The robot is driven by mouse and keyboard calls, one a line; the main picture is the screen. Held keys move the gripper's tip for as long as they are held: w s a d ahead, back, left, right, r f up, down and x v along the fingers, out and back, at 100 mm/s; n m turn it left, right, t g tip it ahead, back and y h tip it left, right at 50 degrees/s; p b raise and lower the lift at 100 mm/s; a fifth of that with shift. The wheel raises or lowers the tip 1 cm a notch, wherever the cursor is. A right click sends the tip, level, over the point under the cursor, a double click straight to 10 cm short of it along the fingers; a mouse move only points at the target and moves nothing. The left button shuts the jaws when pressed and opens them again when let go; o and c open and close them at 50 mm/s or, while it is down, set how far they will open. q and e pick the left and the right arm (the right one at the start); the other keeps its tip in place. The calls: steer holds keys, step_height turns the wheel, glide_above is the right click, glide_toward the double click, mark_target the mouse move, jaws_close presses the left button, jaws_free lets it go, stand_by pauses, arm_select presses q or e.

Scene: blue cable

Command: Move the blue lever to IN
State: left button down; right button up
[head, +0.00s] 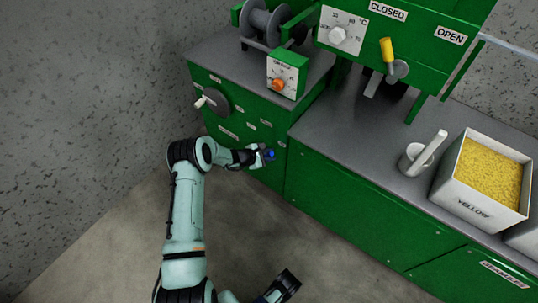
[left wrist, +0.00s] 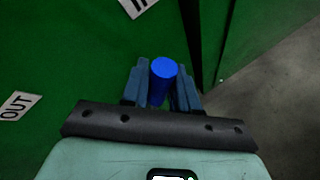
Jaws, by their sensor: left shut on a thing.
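The blue lever (head: 271,155) is on the green front panel of the left-hand machine, low and near its right edge. In the left wrist view, its round blue end (left wrist: 163,68) stands between my left gripper's two fingers. My left gripper (head: 264,154) is shut on it. The OUT label (left wrist: 17,106) is at the left of the wrist view. Another label (left wrist: 138,5), partly cut off at the top, seems to be IN. The lever's base is hidden behind its end and the fingers. My right gripper (head: 284,286) is low in the head view, away from the panel; its jaws are unclear.
Above is a grey spool (head: 268,22) and an orange-knob dial (head: 278,84). A grey disc with a white handle (head: 206,101) sits on the same panel. The counter at right holds a white mug-like vessel (head: 418,158) and a yellow-pellet bin (head: 468,205). The floor in front is clear.

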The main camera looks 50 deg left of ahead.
arm_select(q)
steer(key=c, duration=1.2)
jaws_free()
steer(key=shift+f, duration=0.1)
steer(key=p+v, duration=0.3)
steer(key=v, duration=1)
steer(key=shift+s+d+p, duration=0.1)
steer(key=shift+s+p, duration=0.05)
steer(key=shift+p, duration=0.2)
arm_select(e)
steer(key=s+a+r+g+y, duration=0.1)
steer(key=s+a+r, duration=0.2)
steer(key=s+r, duration=0.1)
steer(key=shift+s+g, duration=0.4)
steer(key=shift+s, duration=0.5)
